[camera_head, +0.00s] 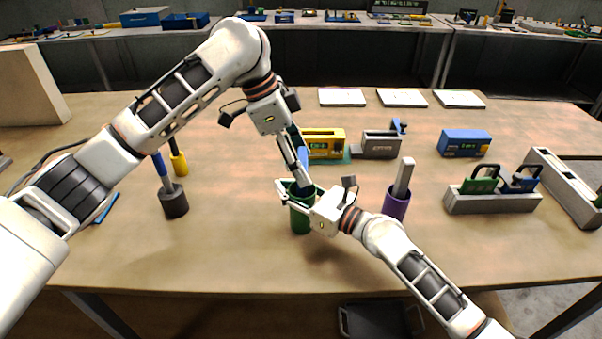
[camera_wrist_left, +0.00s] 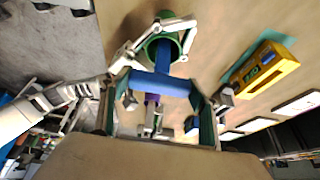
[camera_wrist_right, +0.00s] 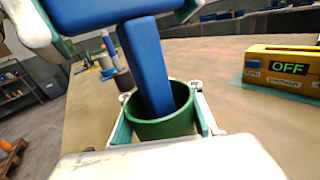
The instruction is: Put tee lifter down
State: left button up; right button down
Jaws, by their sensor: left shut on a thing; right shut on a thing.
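The tee lifter is a blue T shape with a crossbar (camera_wrist_left: 160,84) and a flat stem (camera_wrist_right: 147,62). My left gripper (camera_head: 301,150) is shut on its crossbar from above, and its fingers also show in the left wrist view (camera_wrist_left: 155,100). The stem leans and its lower end is inside the green cup (camera_head: 300,218), hidden by the wall. Whether it touches the bottom cannot be seen. My right gripper (camera_head: 298,192) is shut around the green cup, with a finger on each side in the right wrist view (camera_wrist_right: 163,128). The cup (camera_wrist_right: 165,126) is roughly upright.
A yellow box (camera_head: 325,143) reading OFF stands behind, beside a grey block (camera_head: 381,145). A purple cup (camera_head: 396,205) with a grey tool is close right of my right gripper. A dark cup (camera_head: 173,202) stands left. A grey rack (camera_head: 492,203) and blue box (camera_head: 464,143) are right.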

pick_arm(q)
jog(key=shift+f, duration=1.75)
jog(key=shift+f, duration=0.15)
jog(key=o, duration=2)
jog(key=v, duration=1.2)
pick_arm(e)
jog(key=c, duration=1.3)
grip_release()
